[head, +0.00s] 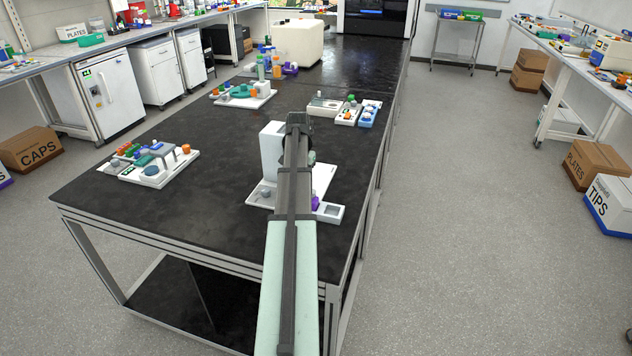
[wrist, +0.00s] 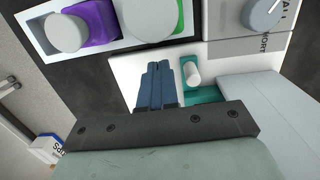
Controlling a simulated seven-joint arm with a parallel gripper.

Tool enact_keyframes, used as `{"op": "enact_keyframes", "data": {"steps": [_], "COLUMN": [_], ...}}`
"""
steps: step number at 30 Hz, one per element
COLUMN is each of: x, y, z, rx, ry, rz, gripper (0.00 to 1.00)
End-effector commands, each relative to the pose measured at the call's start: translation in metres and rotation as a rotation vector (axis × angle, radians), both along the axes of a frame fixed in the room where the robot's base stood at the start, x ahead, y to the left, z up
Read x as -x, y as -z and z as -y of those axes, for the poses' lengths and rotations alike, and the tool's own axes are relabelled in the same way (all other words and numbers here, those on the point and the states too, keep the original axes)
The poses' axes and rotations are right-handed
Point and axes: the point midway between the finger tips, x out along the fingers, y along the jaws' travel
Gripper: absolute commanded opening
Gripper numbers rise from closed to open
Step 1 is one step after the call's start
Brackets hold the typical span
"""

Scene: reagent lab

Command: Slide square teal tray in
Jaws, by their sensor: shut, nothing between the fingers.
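In the head view my arm hides the tray and most of my gripper at the white device (head: 271,150).
A pale rack (wrist: 35,32) with purple and green pieces under round grey tops lies beyond my fingers. A grey panel with a dial (wrist: 263,12) is at the upper right. Other stations, including a left board (head: 150,172), stand on the black bench; its middle is clear.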

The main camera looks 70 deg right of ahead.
Motion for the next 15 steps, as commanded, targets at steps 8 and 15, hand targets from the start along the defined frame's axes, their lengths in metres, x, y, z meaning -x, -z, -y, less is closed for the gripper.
{"op": "enact_keyframes", "data": {"steps": [8,15], "x": [-0.011,-0.006], "y": [-0.053,-0.067], "z": [0.027,0.016], "rx": [0.091,0.142], "ry": [0.001,-0.145], "rz": [0.047,0.101], "gripper": [0.08,0.31]}}
